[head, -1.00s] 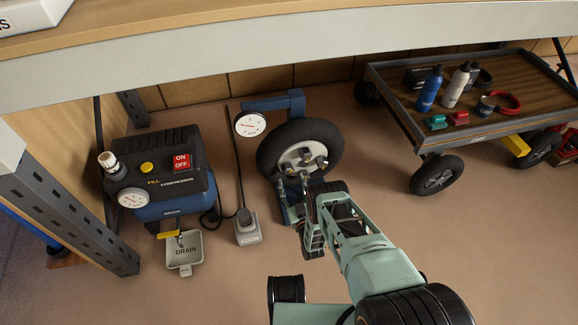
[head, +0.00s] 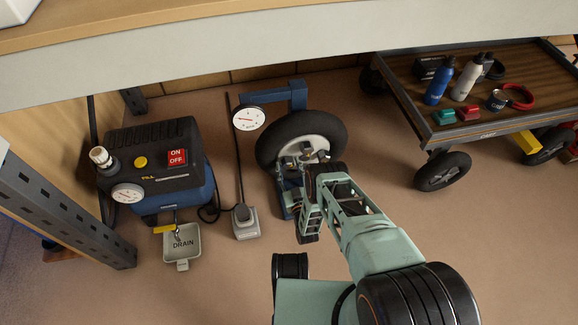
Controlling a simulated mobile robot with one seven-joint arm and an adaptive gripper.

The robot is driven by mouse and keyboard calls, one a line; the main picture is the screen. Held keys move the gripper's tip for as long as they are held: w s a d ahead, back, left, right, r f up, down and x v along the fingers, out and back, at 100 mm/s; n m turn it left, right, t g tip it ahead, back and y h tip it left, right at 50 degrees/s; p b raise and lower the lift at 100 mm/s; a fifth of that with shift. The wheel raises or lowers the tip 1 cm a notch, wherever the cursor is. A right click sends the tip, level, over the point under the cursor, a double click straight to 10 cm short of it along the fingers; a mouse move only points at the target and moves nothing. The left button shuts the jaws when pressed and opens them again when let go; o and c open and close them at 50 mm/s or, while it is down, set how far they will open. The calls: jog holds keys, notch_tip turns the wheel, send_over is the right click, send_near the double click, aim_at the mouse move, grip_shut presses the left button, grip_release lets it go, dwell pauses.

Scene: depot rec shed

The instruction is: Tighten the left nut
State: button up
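A wheel with a black tyre (head: 265,145) and a pale hub (head: 318,141) stands upright in a blue stand (head: 290,97). Metal nuts sit on the hub face; one nut (head: 323,155) shows at the right, and another (head: 306,148) at the upper middle. My gripper (head: 300,163) is at the hub, over its left and lower part. My arm and gripper hide the left nut's area, so I cannot tell whether the fingers touch it or how far apart they are.
A round gauge (head: 249,118) hangs left of the tyre. A compressor (head: 155,170) stands at left, with a drain tray (head: 182,244) before it and a grey pedal (head: 245,222) beside it. A cart (head: 470,130) with bottles stands at right. A shelf edge (head: 290,58) crosses above.

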jog(key=c, duration=0.9)
jog(key=shift+o, duration=0.2)
jog(key=shift+m, duration=0.4)
jog(key=m, duration=0.4)
jog(key=shift+w+d+m, duration=0.1)
jog(key=shift+m, duration=0.2)
jog(key=shift+d+m, duration=0.1)
jog(key=shift+m, duration=2.4)
jog(key=o, duration=1.2)
jog(key=shift+c, duration=0.2)
